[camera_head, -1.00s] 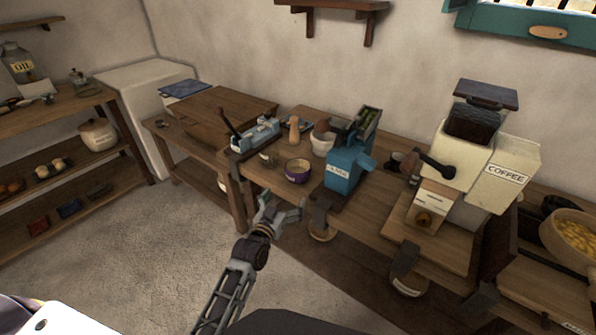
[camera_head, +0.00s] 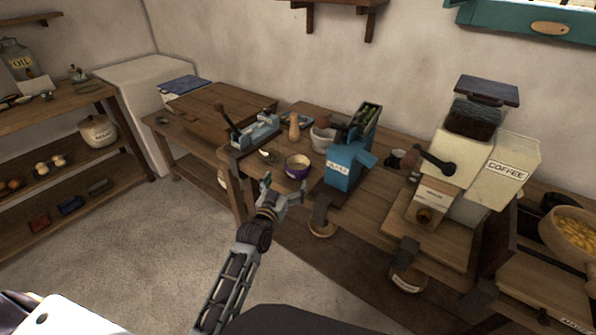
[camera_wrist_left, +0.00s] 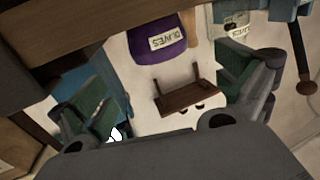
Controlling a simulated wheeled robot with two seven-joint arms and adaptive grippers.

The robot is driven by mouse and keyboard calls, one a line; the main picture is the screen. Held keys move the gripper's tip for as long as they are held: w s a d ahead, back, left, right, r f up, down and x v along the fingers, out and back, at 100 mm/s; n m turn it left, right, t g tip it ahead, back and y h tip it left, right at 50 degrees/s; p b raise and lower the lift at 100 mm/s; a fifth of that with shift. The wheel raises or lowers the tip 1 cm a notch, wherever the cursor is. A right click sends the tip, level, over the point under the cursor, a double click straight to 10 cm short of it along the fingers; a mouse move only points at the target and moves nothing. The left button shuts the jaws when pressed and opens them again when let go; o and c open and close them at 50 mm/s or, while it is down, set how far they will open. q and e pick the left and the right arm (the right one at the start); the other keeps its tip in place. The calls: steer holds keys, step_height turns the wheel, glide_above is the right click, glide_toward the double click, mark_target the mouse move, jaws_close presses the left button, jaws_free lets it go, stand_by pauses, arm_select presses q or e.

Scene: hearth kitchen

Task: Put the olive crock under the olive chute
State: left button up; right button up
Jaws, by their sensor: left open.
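The olive crock (camera_head: 298,168) is a small purple bowl with a pale rim. It stands upright near the front edge of the bench, left of a blue olive machine (camera_head: 343,168). In the left wrist view the crock (camera_wrist_left: 160,42) shows an "OLIVES" label. The machine has green olives in its hopper, and a dark chute (camera_head: 321,208) hangs at its front over the bench edge. A round pale wooden piece (camera_head: 322,229) is below the chute. My left gripper (camera_head: 283,189) is open and empty, just in front of the crock and apart from it. My right gripper is out of view.
A blue-grey lever tool (camera_head: 256,131) and a small jar (camera_head: 269,155) stand left of the crock. A white bowl (camera_head: 322,138) and wooden pestle-like piece (camera_head: 294,127) are behind it. A coffee grinder (camera_head: 470,165) stands to the right. The floor in front is clear.

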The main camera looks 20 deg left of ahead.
mark_target(293, 171)
arm_select(q)
steer(key=shift+w+d, duration=0.15)
steer(key=shift+w, duration=2.85)
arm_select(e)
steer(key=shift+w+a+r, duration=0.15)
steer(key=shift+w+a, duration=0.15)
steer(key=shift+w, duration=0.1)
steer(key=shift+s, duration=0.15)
arm_select(q)
steer(key=shift+w, duration=0.1)
